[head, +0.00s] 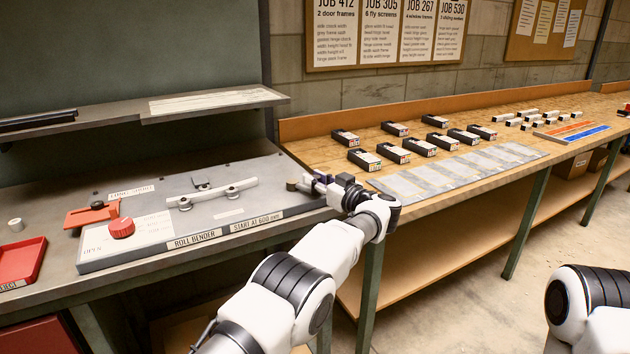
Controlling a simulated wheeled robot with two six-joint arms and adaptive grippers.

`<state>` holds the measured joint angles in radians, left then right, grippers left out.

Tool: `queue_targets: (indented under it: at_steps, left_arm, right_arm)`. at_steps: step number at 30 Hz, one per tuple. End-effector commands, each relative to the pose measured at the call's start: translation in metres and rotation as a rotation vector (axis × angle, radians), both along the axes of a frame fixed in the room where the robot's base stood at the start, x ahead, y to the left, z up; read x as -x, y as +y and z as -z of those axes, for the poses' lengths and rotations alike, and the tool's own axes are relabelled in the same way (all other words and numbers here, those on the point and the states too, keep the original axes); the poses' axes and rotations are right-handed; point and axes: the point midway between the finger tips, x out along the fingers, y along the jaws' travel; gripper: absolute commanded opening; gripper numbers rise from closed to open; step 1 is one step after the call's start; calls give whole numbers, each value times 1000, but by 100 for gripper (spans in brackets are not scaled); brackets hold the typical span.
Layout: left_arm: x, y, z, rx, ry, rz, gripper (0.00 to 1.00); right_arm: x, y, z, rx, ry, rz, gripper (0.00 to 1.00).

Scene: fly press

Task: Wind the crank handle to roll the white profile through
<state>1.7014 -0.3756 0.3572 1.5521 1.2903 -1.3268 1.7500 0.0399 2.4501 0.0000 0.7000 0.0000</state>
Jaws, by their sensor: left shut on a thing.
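The roll bender (150,225) is a flat grey plate on the bench at the left, labelled "ROLL BENDER" and "START AT 600 mm". The white profile (212,194) lies across the middle of the plate, slightly curved, with rollers along it. My left gripper (310,184) is at the right end of the plate, shut on what looks like the crank handle. The fingers and wrist hide most of the handle. The profile lies left of this gripper, apart from it. My right arm shows only at the lower right edge; its gripper is out of view.
A red knob (121,228) and a red lever (92,214) sit on the bender's left part. A red tray (20,262) is at the far left. A shelf (130,121) hangs above. The wooden bench (470,180) at right holds several black boxes and a grey sheet.

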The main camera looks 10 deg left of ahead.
Motion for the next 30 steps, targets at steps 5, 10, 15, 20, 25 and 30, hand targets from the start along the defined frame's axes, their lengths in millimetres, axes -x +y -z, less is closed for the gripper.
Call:
queue_targets:
  at_steps: [5, 10, 15, 20, 25, 30]
  left_arm:
    - [0, 1, -1, -1, -2, -1, 0]
    - [0, 1, -1, -1, -2, -1, 50]
    - [0, 1, -1, -1, -2, 0, 50]
    - [0, 1, -10, 0, -3, 0, 50]
    - [0, 1, -47, 1, -7, -1, 50]
    - [-1, 2, -83, 3, -5, -1, 50]
  right_arm:
    - [0, 0, 0, 0, 0, 0, 40]
    - [0, 0, 0, 0, 0, 0, 40]
    - [0, 0, 0, 0, 0, 0, 40]
    - [0, 0, 0, 0, 0, 0, 40]
    - [0, 0, 0, 0, 0, 0, 40]
    - [0, 0, 0, 0, 0, 0, 40]
